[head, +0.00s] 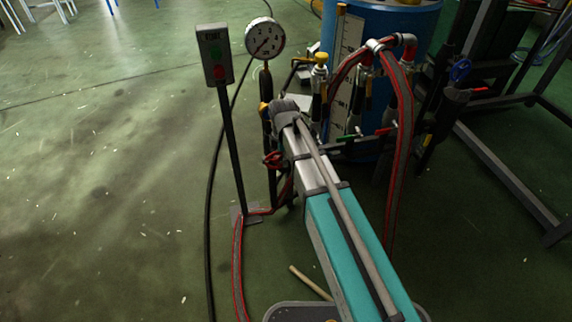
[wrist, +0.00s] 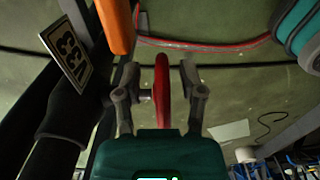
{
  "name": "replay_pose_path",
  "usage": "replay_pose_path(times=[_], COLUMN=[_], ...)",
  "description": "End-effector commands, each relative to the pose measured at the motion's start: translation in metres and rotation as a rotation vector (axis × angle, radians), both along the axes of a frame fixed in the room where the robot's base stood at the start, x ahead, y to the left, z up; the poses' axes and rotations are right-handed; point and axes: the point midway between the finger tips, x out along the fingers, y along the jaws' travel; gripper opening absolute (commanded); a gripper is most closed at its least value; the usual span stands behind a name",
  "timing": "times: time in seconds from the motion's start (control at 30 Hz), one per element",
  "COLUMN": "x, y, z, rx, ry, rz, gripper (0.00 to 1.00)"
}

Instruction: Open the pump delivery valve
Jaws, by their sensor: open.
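In the wrist view, a red valve handle (wrist: 162,85) stands nearly edge-on between the two fingers of my gripper (wrist: 160,78). The fingers are apart, one on each side of it, with a visible gap on the right. A short metallic stem shows at its left side. I cannot tell whether any finger touches it, or the valve's position. In the head view, my arm reaches up to the pipe post below the gauge; the fingers are not clearly visible there. A red valve part (head: 272,159) shows on that post, left of my arm. No readable label names the delivery valve.
A pressure gauge (head: 265,38) tops the post, beside a start/stop button box (head: 215,56) on a stand. A blue drum (head: 400,22), red-striped hoses (head: 404,130) and valves crowd the right. An orange part (wrist: 116,24) and a label plate (wrist: 67,55) are near my gripper.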

Motion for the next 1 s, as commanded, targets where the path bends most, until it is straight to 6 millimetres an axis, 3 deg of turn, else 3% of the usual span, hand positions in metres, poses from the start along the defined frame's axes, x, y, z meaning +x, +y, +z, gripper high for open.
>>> replay_pose_path(times=[0.2,0.63,0.67,0.93,1.0], x=[0.0001,0.0001,0.0001,0.0002,0.0005], y=[-0.0002,-0.0004,-0.0004,-0.0004,-0.0003], z=[-0.0122,-0.0134,-0.0134,-0.0135,-0.0135], rx=[0.000,0.000,0.000,0.000,0.000], ry=[0.000,0.000,0.000,0.000,-0.001], rz=[0.000,0.000,0.000,-0.001,0.000], gripper=[0.51,0.51,0.50,0.00,0.00])
